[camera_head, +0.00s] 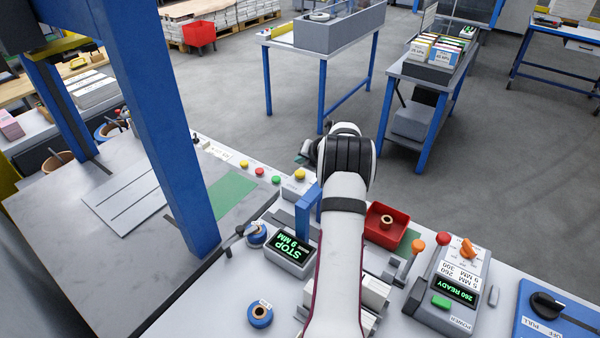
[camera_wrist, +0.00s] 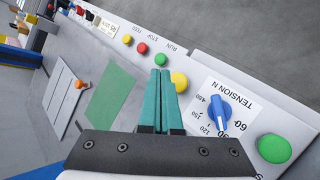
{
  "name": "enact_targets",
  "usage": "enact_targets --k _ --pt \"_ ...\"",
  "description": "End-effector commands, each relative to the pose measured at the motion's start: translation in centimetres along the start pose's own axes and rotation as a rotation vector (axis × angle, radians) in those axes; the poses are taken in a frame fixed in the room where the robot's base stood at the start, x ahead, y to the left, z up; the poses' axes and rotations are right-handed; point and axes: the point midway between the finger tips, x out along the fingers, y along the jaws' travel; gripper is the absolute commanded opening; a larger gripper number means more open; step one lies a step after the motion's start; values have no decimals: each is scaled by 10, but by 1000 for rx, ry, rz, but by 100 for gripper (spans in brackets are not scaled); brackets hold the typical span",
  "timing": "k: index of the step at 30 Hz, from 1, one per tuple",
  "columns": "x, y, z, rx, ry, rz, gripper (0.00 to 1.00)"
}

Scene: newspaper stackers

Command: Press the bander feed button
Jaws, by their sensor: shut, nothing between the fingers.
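My gripper (camera_wrist: 160,78) has two teal fingers pressed together with nothing between them. In the wrist view its tips lie just left of a yellow button (camera_wrist: 179,81); whether they touch it I cannot tell. A yellow button on a grey box (camera_head: 299,174) also shows in the head view, below a small teal bit of my gripper (camera_head: 301,159); my arm hides most of the gripper there. A large green button (camera_wrist: 274,148) sits beyond a blue TENSION N knob (camera_wrist: 221,113). No label reading feed is legible.
Small yellow (camera_wrist: 127,39), red (camera_wrist: 142,47) and green (camera_wrist: 160,59) buttons line the rail, with STOP and RUN labels. A blue post (camera_head: 160,130) rises at left. A STOP 9 MM display (camera_head: 289,248) and a red bin (camera_head: 386,224) flank my arm.

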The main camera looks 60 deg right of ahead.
Motion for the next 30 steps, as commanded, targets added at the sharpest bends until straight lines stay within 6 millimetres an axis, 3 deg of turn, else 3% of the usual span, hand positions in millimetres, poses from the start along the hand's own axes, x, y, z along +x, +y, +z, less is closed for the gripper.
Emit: enact_targets --k 8,30 --pt "12 -9 -9 -1 -1 -1 0" --pt "13 -9 -9 -1 -1 0 0"
